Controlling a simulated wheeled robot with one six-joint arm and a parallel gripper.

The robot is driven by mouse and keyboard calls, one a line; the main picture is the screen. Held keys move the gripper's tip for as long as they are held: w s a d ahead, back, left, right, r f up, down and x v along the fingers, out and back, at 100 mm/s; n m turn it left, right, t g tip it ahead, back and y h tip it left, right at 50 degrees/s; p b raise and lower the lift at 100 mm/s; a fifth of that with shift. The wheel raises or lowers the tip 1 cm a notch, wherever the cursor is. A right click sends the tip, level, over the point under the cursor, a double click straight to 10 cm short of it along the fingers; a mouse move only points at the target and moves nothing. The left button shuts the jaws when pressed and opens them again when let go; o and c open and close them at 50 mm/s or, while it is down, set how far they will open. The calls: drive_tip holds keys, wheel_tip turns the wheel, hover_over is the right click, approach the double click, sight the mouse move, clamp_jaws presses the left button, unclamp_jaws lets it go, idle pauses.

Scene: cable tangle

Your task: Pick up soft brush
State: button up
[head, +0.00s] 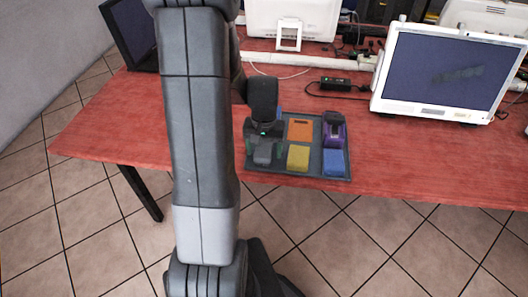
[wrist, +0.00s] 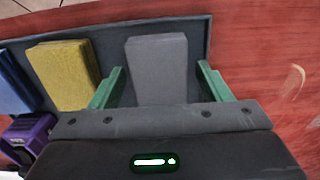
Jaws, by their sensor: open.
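My gripper (head: 264,146) is over the left front of a dark tray on the red table. In the wrist view its green fingers (wrist: 161,68) are open, one on each side of a grey block (wrist: 158,62). The grey block also shows in the head view (head: 262,158), partly under my gripper. Gaps show between the block and both fingers, and the block's lower end is hidden by my gripper's body. No bristles show on any piece, so I cannot tell by looks which is the soft brush.
The dark tray (head: 310,177) also holds a yellow block (head: 298,157), a blue block (head: 334,163), an orange piece (head: 300,130) and a purple piece (head: 334,129). A white monitor (head: 445,75) stands behind right, with cables and a black adapter (head: 335,84). The table right of the tray is clear.

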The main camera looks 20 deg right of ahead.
sight(264, 147)
drive_tip(key=c, duration=1.2)
wheel_tip(264, 147, up, 10)
drive_tip(key=shift+r+p, duration=0.1)
drive_tip(key=shift+p, duration=0.35)
drive_tip(key=o, duration=0.3)
drive_tip(key=shift+c, duration=0.3)
